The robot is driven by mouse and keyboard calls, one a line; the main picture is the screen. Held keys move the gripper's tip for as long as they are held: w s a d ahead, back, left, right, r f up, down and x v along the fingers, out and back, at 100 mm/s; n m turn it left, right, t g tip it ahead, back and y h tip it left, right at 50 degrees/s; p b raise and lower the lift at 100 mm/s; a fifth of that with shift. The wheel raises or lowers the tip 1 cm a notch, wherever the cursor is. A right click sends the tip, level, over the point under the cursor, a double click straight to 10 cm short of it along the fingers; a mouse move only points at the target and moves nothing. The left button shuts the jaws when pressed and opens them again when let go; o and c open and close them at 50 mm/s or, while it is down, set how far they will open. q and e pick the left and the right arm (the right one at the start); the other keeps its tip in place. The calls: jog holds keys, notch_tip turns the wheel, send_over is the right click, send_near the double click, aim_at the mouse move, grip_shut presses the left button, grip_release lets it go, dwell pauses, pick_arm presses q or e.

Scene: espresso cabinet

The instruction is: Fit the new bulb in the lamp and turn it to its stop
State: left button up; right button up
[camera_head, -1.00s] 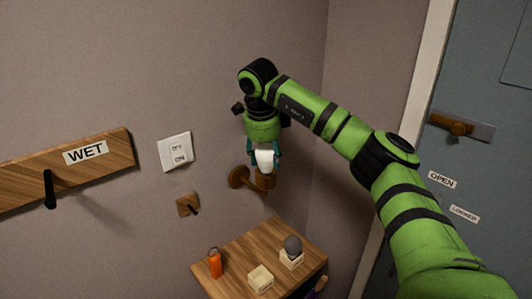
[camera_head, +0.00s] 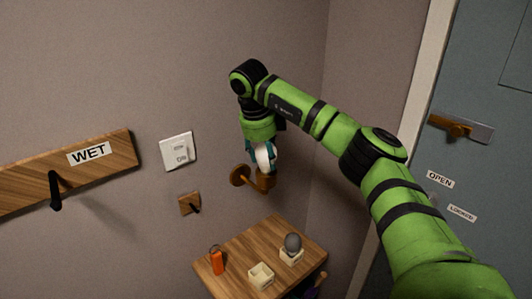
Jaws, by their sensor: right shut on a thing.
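My right gripper (camera_head: 265,155) points down from the green arm and is shut on a white bulb (camera_head: 262,160). The bulb sits just above the brown wall lamp (camera_head: 264,183), whose round base (camera_head: 240,175) is fixed to the wall. The bulb's lower end meets the lamp's socket in the picture; I cannot tell how deep it sits. The fingers hide part of the bulb. My left gripper is not in view.
Below, a wooden table (camera_head: 240,246) holds an orange canister (camera_head: 217,262), an empty cream holder (camera_head: 261,276) and a grey ball-shaped bulb (camera_head: 292,243) in another cream holder (camera_head: 291,257). A switch plate (camera_head: 178,151), a small wooden knob plate (camera_head: 189,204) and a WET board (camera_head: 115,160) are on the wall.

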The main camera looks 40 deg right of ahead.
jog(key=o, duration=1.3)
jog(key=shift+c, duration=0.2)
jog(key=v, duration=1.2)
